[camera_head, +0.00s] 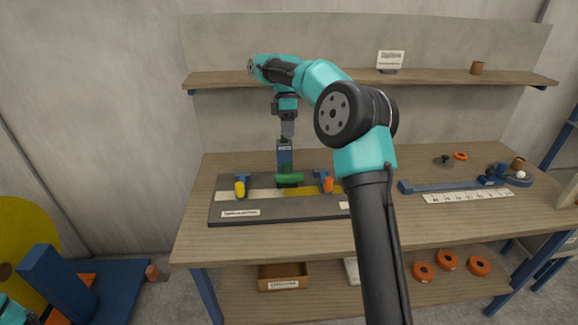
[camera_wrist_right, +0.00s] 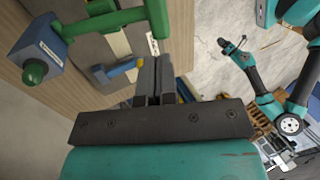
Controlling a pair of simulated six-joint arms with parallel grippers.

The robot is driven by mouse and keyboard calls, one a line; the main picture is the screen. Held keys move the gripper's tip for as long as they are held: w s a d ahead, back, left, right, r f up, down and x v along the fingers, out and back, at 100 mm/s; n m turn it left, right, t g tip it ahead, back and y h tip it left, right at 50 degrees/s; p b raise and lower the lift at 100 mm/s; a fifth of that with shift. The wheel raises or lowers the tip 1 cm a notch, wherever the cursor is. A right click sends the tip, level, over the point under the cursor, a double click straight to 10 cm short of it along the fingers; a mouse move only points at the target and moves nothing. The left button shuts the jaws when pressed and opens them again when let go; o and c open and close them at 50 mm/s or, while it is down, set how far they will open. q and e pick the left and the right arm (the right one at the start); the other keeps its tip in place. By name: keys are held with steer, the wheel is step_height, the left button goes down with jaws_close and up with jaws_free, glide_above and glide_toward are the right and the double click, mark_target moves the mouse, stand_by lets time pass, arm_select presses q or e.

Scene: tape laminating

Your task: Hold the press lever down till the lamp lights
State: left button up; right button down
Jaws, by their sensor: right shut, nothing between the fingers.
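The press has a blue labelled post (camera_head: 284,154) and a green bar (camera_head: 289,178). It stands on a dark board (camera_head: 225,213) with a white and yellow strip (camera_head: 265,194). The right wrist view shows its blue body (camera_wrist_right: 32,50) and green lever bar (camera_wrist_right: 105,22). My right gripper (camera_head: 288,138) points down at the post's top. It is shut and empty in the wrist view (camera_wrist_right: 154,60), close to the bar; contact is unclear. My left gripper (camera_wrist_right: 231,46) is small and far off; its jaws are unclear. I cannot identify a lit lamp.
Yellow (camera_head: 240,189) and orange (camera_head: 328,185) knobs flank the press. A blue fixture (camera_head: 440,186) with a white ball (camera_head: 521,174) lies at the right. A wooden shelf (camera_head: 340,77) runs behind. Bare tabletop (camera_head: 300,242) lies in front of the board.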

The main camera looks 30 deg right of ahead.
mark_target(289, 173)
steer(key=x, duration=1.1)
